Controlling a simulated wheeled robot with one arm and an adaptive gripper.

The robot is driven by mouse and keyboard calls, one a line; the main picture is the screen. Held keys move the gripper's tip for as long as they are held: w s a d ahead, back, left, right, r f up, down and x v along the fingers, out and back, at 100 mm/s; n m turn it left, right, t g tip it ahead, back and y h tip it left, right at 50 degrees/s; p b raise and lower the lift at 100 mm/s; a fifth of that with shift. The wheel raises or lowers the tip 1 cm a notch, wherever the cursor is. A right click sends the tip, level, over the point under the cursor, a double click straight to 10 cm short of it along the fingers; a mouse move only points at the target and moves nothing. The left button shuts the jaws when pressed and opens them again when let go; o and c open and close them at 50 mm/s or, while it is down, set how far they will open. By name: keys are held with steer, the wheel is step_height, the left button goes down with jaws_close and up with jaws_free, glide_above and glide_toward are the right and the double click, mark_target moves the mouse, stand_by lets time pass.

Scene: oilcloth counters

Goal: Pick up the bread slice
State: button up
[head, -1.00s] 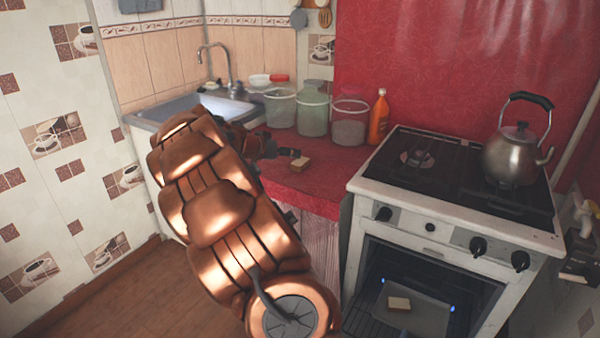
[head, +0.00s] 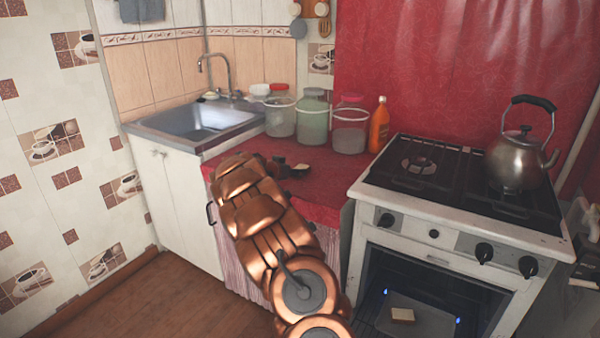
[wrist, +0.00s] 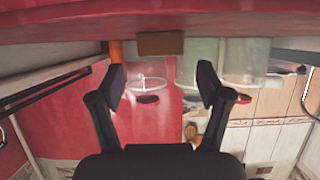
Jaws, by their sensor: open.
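A small brown bread slice (head: 302,167) lies on the red counter, partly hidden by my gripper in the head view. In the wrist view, which is upside down, the bread slice (wrist: 160,43) shows edge-on at the top centre against the red counter (wrist: 60,28). My gripper (wrist: 162,80) is open and empty, its two dark fingers spread either side of the line to the slice. The slice appears beyond the fingertips, not between them. In the head view my gripper (head: 287,168) is low over the counter. Another bread slice (head: 403,315) lies on a tray in the open oven.
Several jars, one a green jar (head: 313,115), stand behind the slice, with an orange bottle (head: 379,127) beside them. The sink (head: 200,121) is at left. The stove (head: 450,190) with a kettle (head: 517,160) is at right, its oven (head: 455,285) open.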

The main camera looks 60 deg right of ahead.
steer(key=shift+f+p+x, duration=0.25)
steer(key=shift+p+x, duration=0.2)
steer(key=shift+x, duration=2.05)
steer(key=shift+w, duration=0.1)
steer(key=c, duration=1)
